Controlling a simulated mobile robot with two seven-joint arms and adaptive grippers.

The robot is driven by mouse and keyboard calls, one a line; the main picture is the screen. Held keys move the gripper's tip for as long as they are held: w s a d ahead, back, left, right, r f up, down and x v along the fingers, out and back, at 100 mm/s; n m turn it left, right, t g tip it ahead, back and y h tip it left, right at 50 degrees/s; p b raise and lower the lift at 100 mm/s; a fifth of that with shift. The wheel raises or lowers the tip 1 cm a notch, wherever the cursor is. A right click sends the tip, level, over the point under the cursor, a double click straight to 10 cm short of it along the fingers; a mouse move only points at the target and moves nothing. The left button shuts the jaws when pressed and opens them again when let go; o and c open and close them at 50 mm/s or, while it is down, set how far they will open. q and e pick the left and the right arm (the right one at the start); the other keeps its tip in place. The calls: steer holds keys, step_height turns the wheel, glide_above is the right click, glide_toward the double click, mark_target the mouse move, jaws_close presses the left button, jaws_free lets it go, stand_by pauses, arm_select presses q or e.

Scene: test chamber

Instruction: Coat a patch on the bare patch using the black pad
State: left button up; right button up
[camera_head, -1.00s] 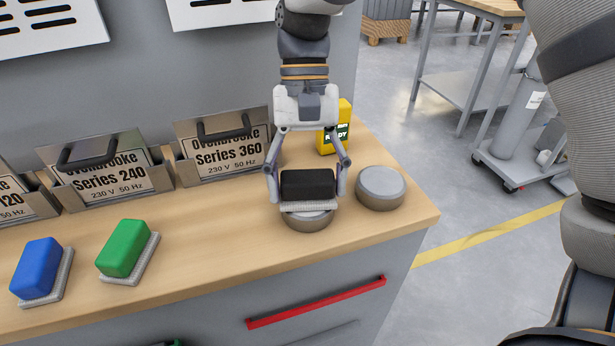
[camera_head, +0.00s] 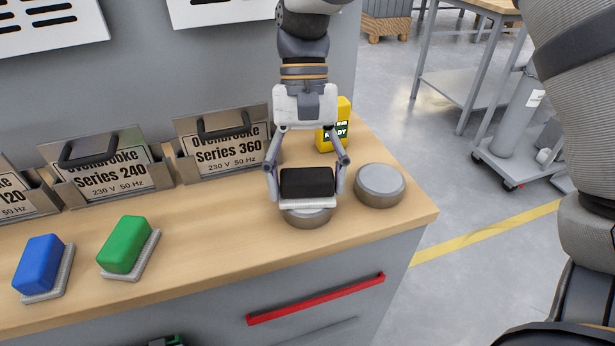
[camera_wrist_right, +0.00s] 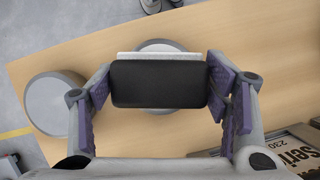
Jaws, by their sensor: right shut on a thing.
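The black pad (camera_head: 307,182) has a pale underside layer (camera_head: 307,204). My right gripper (camera_head: 307,178) is shut on the pad's two sides; the pad also shows between the fingers in the right wrist view (camera_wrist_right: 160,84). The pad is level over a round grey disc (camera_head: 306,218) and hides most of its top. I cannot tell whether they touch. In the right wrist view part of the disc (camera_wrist_right: 160,46) shows past the pad's pale edge. I cannot make out the bare patch. My left gripper is not in view.
A second round grey disc (camera_head: 380,185) stands to the right, near the bench edge. Green (camera_head: 123,245) and blue (camera_head: 38,263) pads lie at left. Labelled plates with handles, such as Series 360 (camera_head: 222,150), stand behind. A yellow box (camera_head: 336,128) stands behind the gripper.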

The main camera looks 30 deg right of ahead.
mark_target(307, 174)
steer(key=shift+f, duration=0.15)
stand_by(0.3)
steer(key=shift+r, duration=3.6)
